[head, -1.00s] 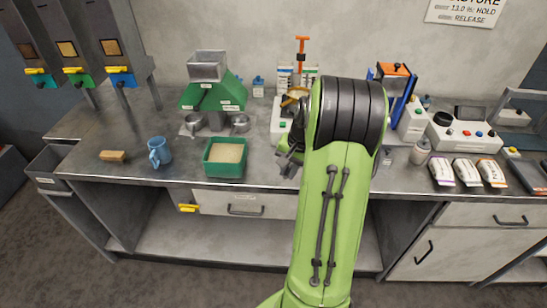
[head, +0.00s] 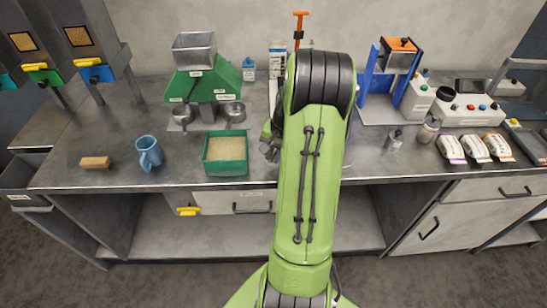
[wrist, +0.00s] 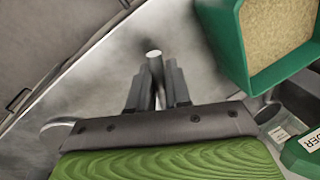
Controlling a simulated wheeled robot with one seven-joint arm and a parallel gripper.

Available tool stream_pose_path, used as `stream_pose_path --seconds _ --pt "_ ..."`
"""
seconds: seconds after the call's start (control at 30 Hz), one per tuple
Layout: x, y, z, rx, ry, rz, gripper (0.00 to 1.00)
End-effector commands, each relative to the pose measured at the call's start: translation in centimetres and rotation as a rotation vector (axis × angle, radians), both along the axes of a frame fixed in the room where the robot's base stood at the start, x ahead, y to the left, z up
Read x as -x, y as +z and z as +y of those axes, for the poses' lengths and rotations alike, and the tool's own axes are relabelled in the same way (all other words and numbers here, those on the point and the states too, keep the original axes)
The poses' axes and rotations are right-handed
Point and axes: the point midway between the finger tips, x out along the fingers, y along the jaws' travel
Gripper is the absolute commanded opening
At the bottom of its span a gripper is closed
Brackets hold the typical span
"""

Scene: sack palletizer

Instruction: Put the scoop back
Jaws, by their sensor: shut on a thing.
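My gripper (wrist: 158,88) is shut on a grey rod-like handle with a pale round end (wrist: 153,54), which I take to be the scoop's. The scoop's bowl cannot be made out, hidden behind the gripper. In the head view my gripper (head: 269,145) shows only partly at the left of my arm, above the bench and just right of the green tub. The green tub (head: 225,172) holds pale grain and stands near the bench's front edge. It also shows at the upper right of the wrist view (wrist: 232,58), apart from the fingers.
A green divider with a hopper (head: 215,85) and two metal pans stands behind the tub. A blue-framed device (head: 370,82), bottles and sample packets stand to the right. My arm hides the bench's middle.

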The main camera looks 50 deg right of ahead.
Motion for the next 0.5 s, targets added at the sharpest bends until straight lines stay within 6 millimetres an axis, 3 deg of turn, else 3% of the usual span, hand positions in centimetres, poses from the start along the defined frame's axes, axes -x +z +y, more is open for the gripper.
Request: stream_pose_path --seconds 0.1,0.37,0.4,0.5 --pt "0.04 -1.79 0.01 -0.001 0.000 0.001 0.00" --pt "0.03 -1.87 -0.01 0.000 0.000 0.000 0.00" --pt "0.03 -1.94 0.00 0.000 0.000 0.000 0.19" --pt "0.03 -1.85 -0.01 0.000 0.000 0.000 0.35"
